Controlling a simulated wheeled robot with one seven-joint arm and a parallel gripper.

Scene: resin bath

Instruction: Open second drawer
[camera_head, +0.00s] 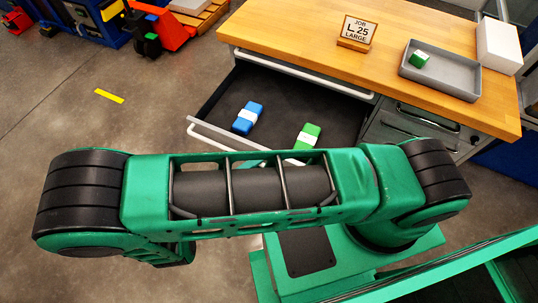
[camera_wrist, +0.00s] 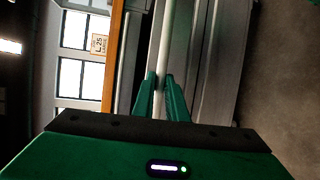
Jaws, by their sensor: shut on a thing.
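The open drawer (camera_head: 282,117) is pulled well out of the workbench, below a closed top drawer front with a light handle (camera_head: 310,76). A blue item (camera_head: 247,118) and a green item (camera_head: 307,137), each with a white band, lie inside it. The open drawer's front and pale handle bar (camera_head: 215,137) run toward my arm, which hides their right part. In the wrist view, my gripper (camera_wrist: 162,77) is shut on a pale handle bar (camera_wrist: 166,40), with grey drawer fronts (camera_wrist: 208,70) beside it. My gripper is hidden behind my arm in the head view.
The wooden worktop (camera_head: 300,35) bears a "JOB L 25 LARGE" sign (camera_head: 358,30), a grey tray (camera_head: 440,76) with a small green block (camera_head: 419,58), and a white box (camera_head: 499,46). More drawers (camera_head: 411,128) are at the right.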

